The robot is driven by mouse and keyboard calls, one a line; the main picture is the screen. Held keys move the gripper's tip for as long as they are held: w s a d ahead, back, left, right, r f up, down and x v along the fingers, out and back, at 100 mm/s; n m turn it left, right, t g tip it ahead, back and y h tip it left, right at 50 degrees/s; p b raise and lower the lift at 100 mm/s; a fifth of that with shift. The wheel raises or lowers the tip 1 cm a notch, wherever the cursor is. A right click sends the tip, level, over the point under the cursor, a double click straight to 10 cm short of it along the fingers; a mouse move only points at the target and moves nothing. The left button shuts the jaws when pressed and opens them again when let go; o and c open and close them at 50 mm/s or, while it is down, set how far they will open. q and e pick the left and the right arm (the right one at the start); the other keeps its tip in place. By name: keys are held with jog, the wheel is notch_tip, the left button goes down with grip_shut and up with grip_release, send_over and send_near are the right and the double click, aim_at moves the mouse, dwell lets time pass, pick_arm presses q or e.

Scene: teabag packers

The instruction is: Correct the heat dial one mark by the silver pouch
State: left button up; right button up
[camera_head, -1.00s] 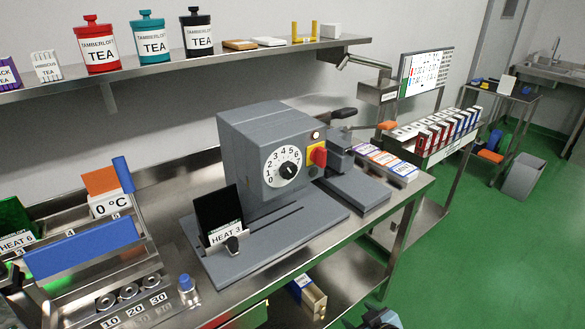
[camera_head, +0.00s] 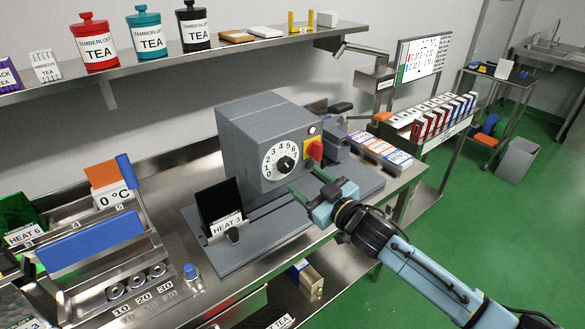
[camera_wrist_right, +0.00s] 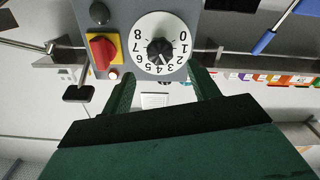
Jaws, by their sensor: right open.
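The heat dial (camera_head: 272,163) is a white numbered disc with a black knob (camera_head: 287,164) on the front of a grey machine (camera_head: 243,140). In the right wrist view the dial (camera_wrist_right: 139,40) appears upside down; I cannot tell for certain which mark the knob (camera_wrist_right: 160,51) points to. A dark flat pouch (camera_head: 217,202) stands in a holder with a HEAT 3 label (camera_head: 226,223); whether it is the silver pouch I cannot tell. My right gripper (camera_head: 308,184) is open and empty, in front and right of the dial, not touching it. It also shows in the wrist view (camera_wrist_right: 161,74). My left gripper is not in view.
A red knob on a yellow plate (camera_head: 314,151) sits right of the dial, with a small lamp (camera_head: 311,130) above it. A green HEAT 6 pouch (camera_head: 17,217) stands far left. Boxes (camera_head: 380,150) lie behind the right gripper. Tea canisters line the shelf (camera_head: 235,47).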

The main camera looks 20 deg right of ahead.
aim_at(288, 167)
jog(key=x, duration=0.6)
jog(key=shift+w, duration=0.25)
jog(key=shift+c, duration=0.2)
jog(key=c, duration=0.9)
